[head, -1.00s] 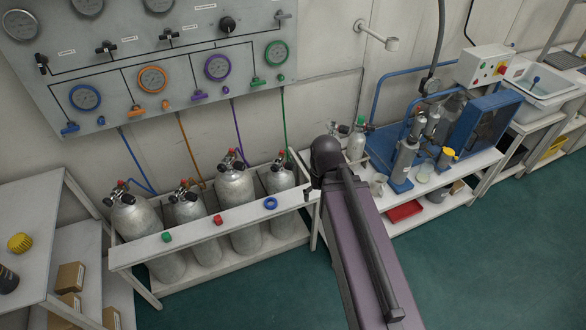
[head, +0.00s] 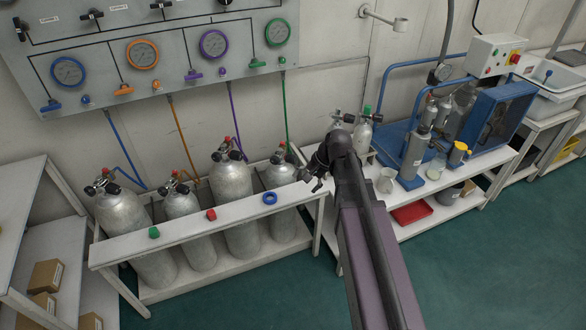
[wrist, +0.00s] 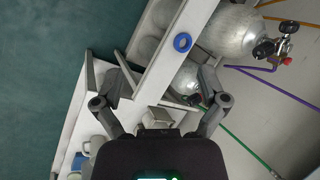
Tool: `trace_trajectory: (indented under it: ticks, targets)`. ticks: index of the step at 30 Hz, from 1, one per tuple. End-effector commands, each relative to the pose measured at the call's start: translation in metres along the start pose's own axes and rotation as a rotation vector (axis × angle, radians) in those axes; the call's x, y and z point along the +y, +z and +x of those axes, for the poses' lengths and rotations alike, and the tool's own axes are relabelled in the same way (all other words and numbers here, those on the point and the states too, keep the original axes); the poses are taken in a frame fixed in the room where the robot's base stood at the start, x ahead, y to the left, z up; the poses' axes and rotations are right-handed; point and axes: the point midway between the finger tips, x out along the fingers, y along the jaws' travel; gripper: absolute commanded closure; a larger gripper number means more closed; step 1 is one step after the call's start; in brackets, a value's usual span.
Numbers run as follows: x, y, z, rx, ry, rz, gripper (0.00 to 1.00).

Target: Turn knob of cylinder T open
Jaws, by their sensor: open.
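Several grey cylinders stand upright in the white rack (head: 205,239) below the panel; no letter marking cylinder T is readable. Two smaller cylinders (head: 363,140) stand on the bench to the right. My gripper (head: 314,181) is by the rack's right end, right of the rightmost cylinder. In the wrist view my gripper (wrist: 162,64) is spread open and empty, with the rack's rail beyond the fingers.
On the rack's front rail lie a green cap (head: 154,232), a red cap (head: 211,215) and a blue ring (head: 270,198). Coloured hoses run down behind the cylinders from the gauge panel (head: 110,83). The bench (head: 455,181) holds beakers and a blue compressor. Green floor in front is clear.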

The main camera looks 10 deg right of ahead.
Motion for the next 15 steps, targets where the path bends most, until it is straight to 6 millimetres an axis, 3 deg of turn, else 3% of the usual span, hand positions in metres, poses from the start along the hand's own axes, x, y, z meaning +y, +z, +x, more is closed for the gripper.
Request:
trace_trajectory:
  ticks: [1,15]
  targets:
    - [0.002,-0.012,0.016,-0.007,-0.025,0.035,0.08]
    - [-0.008,-0.076,0.071,-0.108,-0.253,0.363,0.08]
